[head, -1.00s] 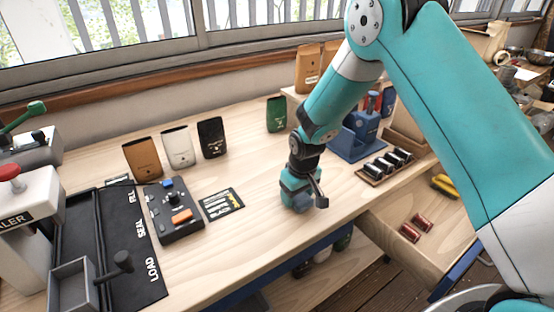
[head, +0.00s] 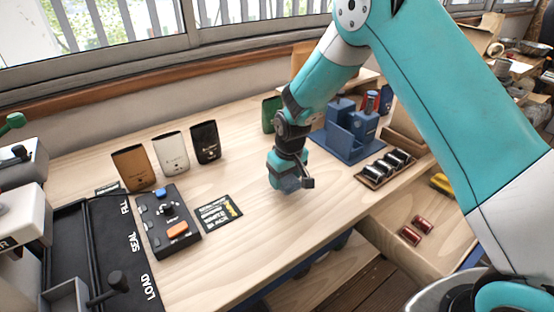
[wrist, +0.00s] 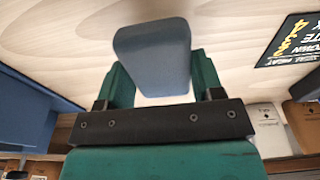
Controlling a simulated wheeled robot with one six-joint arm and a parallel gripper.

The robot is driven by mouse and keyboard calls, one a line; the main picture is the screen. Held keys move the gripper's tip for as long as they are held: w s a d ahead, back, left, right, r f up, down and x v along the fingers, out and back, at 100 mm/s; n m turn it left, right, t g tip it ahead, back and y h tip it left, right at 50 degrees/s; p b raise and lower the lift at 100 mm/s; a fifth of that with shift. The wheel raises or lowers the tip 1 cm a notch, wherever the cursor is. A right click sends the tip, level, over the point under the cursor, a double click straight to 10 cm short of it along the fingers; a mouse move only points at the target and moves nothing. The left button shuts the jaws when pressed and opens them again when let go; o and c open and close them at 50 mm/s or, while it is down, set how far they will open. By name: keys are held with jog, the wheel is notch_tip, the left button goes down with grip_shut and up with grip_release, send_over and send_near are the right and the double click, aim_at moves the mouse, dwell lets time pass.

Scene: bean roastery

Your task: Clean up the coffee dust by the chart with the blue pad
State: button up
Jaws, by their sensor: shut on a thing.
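My gripper (head: 290,180) is shut on the blue pad (wrist: 152,55), which shows as a blue-grey block between the teal fingers in the wrist view. In the head view the pad (head: 289,185) is small and low over or on the bench; I cannot tell whether it touches the wood. The chart (head: 218,212), a black card with yellow and white print, lies flat left of my gripper. It also shows at the right of the wrist view (wrist: 293,42). I cannot make out coffee dust on the bench in either view.
A control box (head: 167,222) with an orange button stands left of the chart. Brown, white and black bags stand behind. A blue holder (head: 348,140) and a rack of dark cylinders (head: 387,168) are to the right, beside an open drawer (head: 428,212). Bare wood lies around the gripper.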

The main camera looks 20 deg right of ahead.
jog(key=shift+a+r, duration=0.1)
jog(key=shift+r, duration=0.4)
jog(key=shift+r+p, duration=1.7)
jog(key=shift+r, duration=0.4)
